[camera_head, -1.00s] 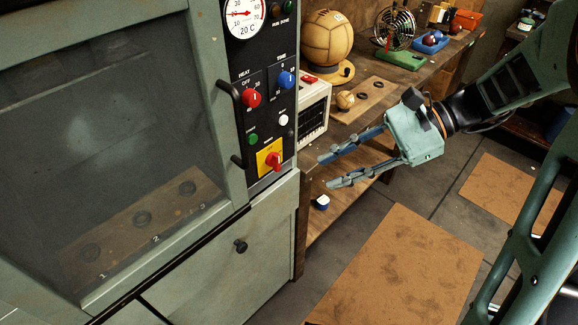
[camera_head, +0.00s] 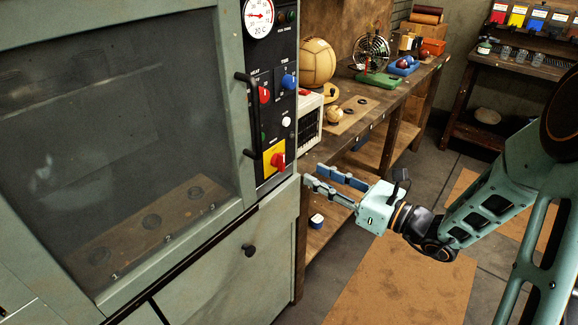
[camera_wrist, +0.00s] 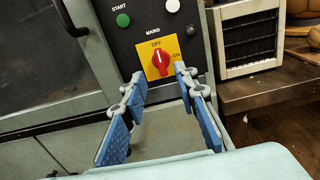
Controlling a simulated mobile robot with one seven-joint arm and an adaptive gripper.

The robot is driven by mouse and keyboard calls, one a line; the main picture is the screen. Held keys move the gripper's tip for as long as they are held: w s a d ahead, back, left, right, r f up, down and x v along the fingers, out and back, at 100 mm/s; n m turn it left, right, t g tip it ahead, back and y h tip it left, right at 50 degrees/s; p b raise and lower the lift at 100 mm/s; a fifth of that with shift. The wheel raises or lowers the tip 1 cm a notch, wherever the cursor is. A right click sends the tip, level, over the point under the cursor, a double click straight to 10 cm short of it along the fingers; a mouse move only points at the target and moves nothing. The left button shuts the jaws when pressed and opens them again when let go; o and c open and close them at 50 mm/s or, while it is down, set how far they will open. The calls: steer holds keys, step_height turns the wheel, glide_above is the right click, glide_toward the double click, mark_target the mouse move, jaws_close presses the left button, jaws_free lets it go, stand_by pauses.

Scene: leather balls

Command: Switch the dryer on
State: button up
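The dryer is the grey-green cabinet (camera_head: 232,120) with a dark window at the left of the head view. Its black control panel holds a red rotary mains switch (camera_head: 278,161) on a yellow plate. The switch (camera_wrist: 160,60) also shows in the wrist view, with OFF above it and ON to its right; its handle stands about upright, toward OFF. A green START button (camera_wrist: 123,20) sits above left of it. My gripper (camera_head: 316,176) is open and empty, just right of the panel's lower edge. In the wrist view its fingers (camera_wrist: 159,74) frame the switch from in front, apart from it.
Red HEAT (camera_head: 264,94) and blue TIME (camera_head: 289,81) knobs sit higher on the panel. A cream slatted box (camera_head: 308,122) and a wooden bench (camera_head: 345,146) with balls and a fan stand right. Floor in front is open.

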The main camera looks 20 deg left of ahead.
mark_target(284, 159)
steer(key=x, duration=0.9)
steer(key=shift+a, duration=0.25)
steer(key=shift+c, duration=0.3)
jaws_close()
